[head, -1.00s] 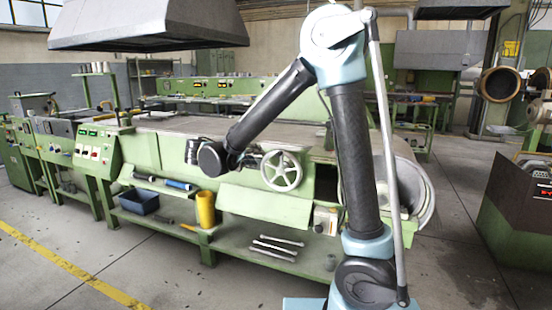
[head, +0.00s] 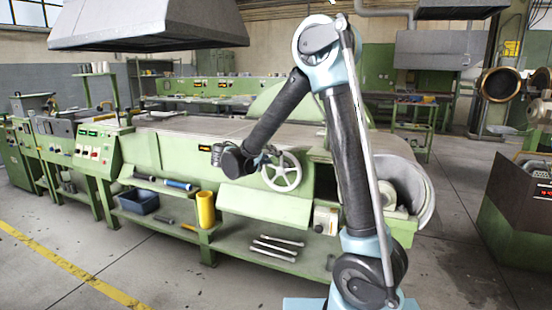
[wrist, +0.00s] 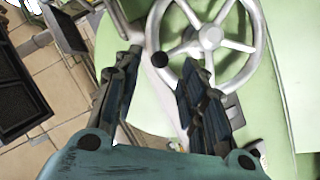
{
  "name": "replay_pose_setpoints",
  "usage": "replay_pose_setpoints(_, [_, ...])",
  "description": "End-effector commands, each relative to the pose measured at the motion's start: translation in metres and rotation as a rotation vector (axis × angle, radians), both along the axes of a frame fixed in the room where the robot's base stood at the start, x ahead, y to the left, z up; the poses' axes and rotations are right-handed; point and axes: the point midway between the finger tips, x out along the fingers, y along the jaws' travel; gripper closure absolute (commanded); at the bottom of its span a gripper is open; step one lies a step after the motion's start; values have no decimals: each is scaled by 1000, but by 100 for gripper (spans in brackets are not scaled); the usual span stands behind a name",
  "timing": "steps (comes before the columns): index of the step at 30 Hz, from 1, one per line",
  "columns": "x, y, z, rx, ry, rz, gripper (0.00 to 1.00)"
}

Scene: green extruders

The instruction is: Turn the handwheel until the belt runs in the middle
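The silver handwheel (head: 283,172) is on the front of the green machine. In the wrist view the handwheel (wrist: 211,37) fills the upper middle, with its hub, spokes and rim visible. A dark round knob (wrist: 160,59) shows at the rim's lower left. My gripper (wrist: 161,62) is open, its fingers on either side of the knob; I cannot tell whether they touch it. In the head view my gripper (head: 267,154) is at the wheel's upper left. The grey belt (head: 190,125) lies along the machine top; whether it is centred cannot be told.
A control panel (head: 91,147) stands left of the wheel. A lower shelf holds a blue bin (head: 138,201), a yellow cylinder (head: 206,209) and several wrenches (head: 277,247). A large drum (head: 415,190) is at the machine's right end. The floor in front is clear.

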Motion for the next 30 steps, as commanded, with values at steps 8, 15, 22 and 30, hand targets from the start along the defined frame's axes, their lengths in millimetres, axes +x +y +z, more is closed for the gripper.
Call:
replay_pose_setpoints(8, [29,-24,-9,1,0,-2,62])
replay_pose_setpoints(15, [37,-30,-12,1,-1,0,62])
replay_pose_setpoints(22, [37,-30,-12,0,0,0,62])
replay_pose_setpoints(30, [37,-30,-12,1,0,-1,100])
